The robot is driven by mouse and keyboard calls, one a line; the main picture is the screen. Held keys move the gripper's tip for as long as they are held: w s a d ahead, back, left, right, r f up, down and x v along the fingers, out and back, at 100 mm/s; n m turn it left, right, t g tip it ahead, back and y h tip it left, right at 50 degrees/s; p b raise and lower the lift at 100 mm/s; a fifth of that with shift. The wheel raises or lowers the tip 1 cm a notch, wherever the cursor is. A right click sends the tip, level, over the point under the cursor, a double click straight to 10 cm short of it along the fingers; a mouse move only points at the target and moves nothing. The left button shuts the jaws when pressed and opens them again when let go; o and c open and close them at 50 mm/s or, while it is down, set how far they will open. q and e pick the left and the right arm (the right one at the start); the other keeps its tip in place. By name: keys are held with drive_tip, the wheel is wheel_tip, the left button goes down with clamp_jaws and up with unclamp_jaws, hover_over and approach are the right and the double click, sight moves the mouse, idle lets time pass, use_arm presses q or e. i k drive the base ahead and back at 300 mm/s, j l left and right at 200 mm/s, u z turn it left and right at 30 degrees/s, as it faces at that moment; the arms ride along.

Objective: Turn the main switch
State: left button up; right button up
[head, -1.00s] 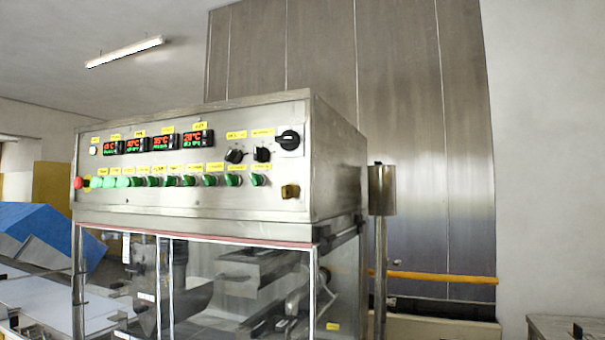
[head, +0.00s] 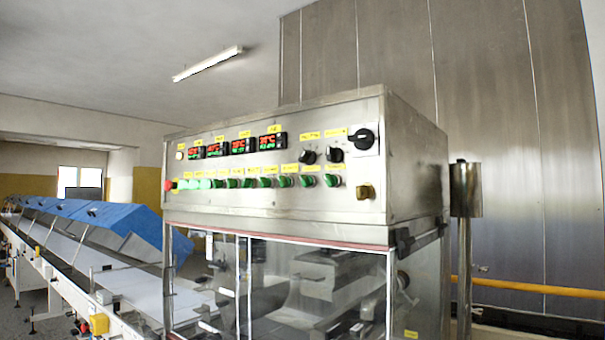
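A steel control panel (head: 235,165) on top of the machine fills the middle of the head view. A large black rotary knob on a pale square plate (head: 364,141) sits at its upper right corner; it looks like the main switch. Two smaller black rotary knobs (head: 308,157) are to its left. A row of green buttons (head: 265,182) and a red button (head: 168,185) run below, with several red and green digital displays (head: 232,147) above. Neither of my grippers is in view.
Below the panel is a clear-windowed enclosure (head: 310,285) with machine parts inside. A long conveyor with blue covers (head: 100,220) runs off at the left. A steel post (head: 465,190) and a yellow rail (head: 530,287) stand at the right before a tall metal wall (head: 490,120).

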sight(364, 139)
drive_tip(key=z, duration=0.65)
drive_tip(key=i+j+z, duration=0.1)
drive_tip(key=j+z, duration=0.15)
drive_tip(key=z, duration=0.2)
drive_tip(key=j+z, duration=0.25)
drive_tip(key=z, duration=0.25)
drive_tip(key=i+j+z, duration=0.1)
drive_tip(key=j+z, duration=0.2)
drive_tip(key=z, duration=0.15)
drive_tip(key=j+z, duration=0.25)
drive_tip(key=z, duration=0.25)
